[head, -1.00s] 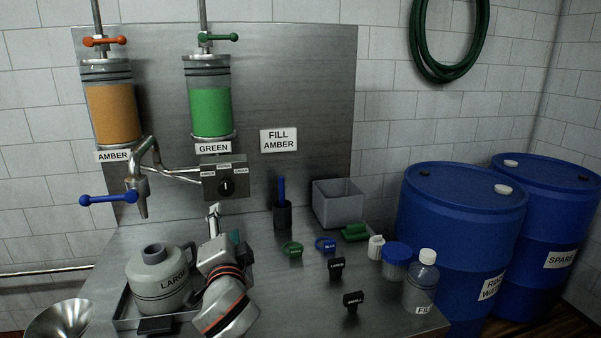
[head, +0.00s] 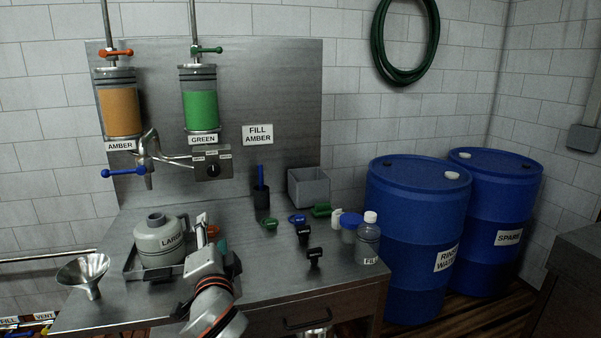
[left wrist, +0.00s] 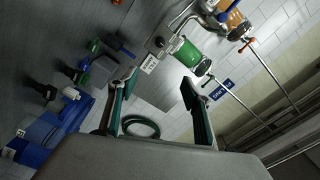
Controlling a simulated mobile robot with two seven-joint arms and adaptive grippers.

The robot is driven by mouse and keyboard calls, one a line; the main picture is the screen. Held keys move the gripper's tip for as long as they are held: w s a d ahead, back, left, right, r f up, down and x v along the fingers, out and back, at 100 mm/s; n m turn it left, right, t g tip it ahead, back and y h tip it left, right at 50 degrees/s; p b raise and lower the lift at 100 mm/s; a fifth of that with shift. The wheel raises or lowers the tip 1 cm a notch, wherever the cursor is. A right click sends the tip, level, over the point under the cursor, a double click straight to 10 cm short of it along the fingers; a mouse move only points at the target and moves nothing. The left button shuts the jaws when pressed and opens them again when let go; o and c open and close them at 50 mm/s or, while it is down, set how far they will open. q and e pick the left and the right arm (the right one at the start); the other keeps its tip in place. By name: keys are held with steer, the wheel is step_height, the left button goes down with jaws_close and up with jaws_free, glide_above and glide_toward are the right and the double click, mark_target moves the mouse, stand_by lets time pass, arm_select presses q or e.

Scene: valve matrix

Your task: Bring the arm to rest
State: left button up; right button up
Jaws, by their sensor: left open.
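My left arm (head: 212,300) comes up over the front edge of the steel bench in the head view. Its gripper (head: 203,232) is just right of the grey jug labelled LARGE (head: 160,240). In the left wrist view the two green-padded fingers (left wrist: 160,105) are wide apart with nothing between them. The jug stands upright in a tray (head: 135,272) and looks apart from the gripper. My right gripper is in neither view.
The amber cylinder (head: 120,112) and green cylinder (head: 200,110) hang behind, above a spout with a blue lever (head: 120,173). A funnel (head: 84,270) stands at the left. Small tags, a bottle (head: 367,240) and a grey bin (head: 309,188) are right. Blue drums (head: 415,240) stand beyond.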

arm_select(q)
steer(key=s+f+g+h, duration=0.15)
steer(key=s+f, duration=0.25)
steer(key=f, duration=0.6)
steer(key=s+f+n+g+h, duration=0.15)
steer(key=s+f, duration=0.25)
steer(key=f, duration=0.5)
steer(key=s+f+g+h, duration=0.15)
steer(key=s+f, duration=0.25)
steer(key=f, duration=0.6)
steer(key=s+a+f+n+g+h, duration=0.2)
steer(key=s+f+n, duration=0.2)
steer(key=s+f, duration=1.2)
steer(key=s, duration=0.4)
steer(key=shift+s+a+f, duration=0.2)
steer(key=shift+a, duration=0.2)
